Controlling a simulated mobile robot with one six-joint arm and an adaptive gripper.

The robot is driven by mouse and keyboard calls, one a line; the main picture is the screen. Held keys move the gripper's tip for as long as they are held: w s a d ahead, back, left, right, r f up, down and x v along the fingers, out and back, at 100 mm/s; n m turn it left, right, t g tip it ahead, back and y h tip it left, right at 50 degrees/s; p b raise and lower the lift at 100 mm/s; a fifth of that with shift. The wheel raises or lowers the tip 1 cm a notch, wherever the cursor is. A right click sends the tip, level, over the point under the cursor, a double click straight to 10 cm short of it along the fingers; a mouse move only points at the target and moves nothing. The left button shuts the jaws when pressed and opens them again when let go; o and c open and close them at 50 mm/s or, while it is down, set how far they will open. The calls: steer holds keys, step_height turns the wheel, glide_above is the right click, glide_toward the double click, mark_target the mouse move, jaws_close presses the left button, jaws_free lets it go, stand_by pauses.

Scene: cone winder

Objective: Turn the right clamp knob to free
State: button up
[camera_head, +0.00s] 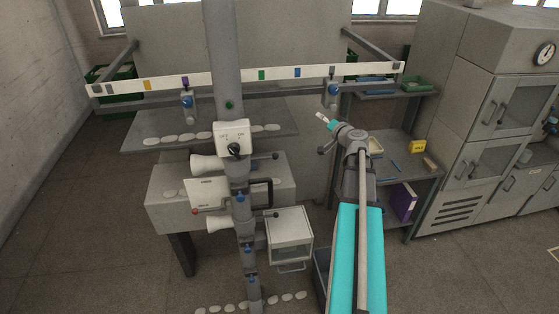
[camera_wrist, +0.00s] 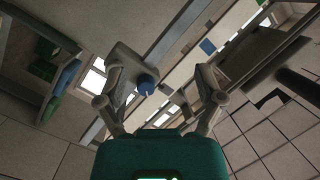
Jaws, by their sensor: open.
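The right clamp knob (camera_head: 333,90) is a small blue knob on a grey clamp body, hanging at the right part of the rail in the head view. It also shows in the wrist view (camera_wrist: 146,86), between my spread fingers and left of their middle. My gripper (camera_head: 321,116) is below and slightly left of the knob in the head view, tilted up toward the rail. In the wrist view my gripper (camera_wrist: 160,76) is open and empty, with the knob apparently beyond the fingertips. The knob's exact turn position is too small to tell.
A white strip with coloured marks (camera_head: 215,79) runs above the rail. The left clamp's blue knob (camera_head: 187,101) hangs farther left. A grey column with a switch box (camera_head: 234,138) stands left of my arm. A shelf (camera_head: 395,150) and grey cabinet (camera_head: 480,110) are on the right.

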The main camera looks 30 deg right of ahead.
steer(key=w+a+f+n+g+y+b, duration=0.1)
steer(key=a+f+n+g+y+b, duration=0.1)
steer(key=a+f, duration=0.3)
steer(key=a+f+n+g+y+b, duration=0.2)
steer(key=a+f, duration=0.4)
steer(key=a, duration=0.6)
steer(key=shift+w+a+f+n+y+b, duration=0.15)
steer(key=shift+w+a+n+y+b, duration=0.25)
steer(key=shift+b, duration=0.35)
steer(key=shift+d, duration=0.1)
steer(key=s+a+f+n+g+y+b, duration=0.1)
steer(key=s+a+f+n+g+b, duration=0.2)
steer(key=a+f, duration=0.5)
steer(key=s+a+f+n+g+b, duration=0.1)
steer(key=s+a+f+g+b, duration=0.35)
steer(key=a+f, duration=0.4)
steer(key=s+a+f+n+g+h+b, duration=0.1)
steer(key=s+a+f+g+h+b, duration=0.3)
steer(key=s+a+f+b, duration=0.4)
step_height(320, 180, down, 3)
steer(key=s+g, duration=0.1)
steer(key=s, duration=0.2)
steer(key=shift+r+h+b, duration=0.15)
steer(key=shift+h+b, duration=0.15)
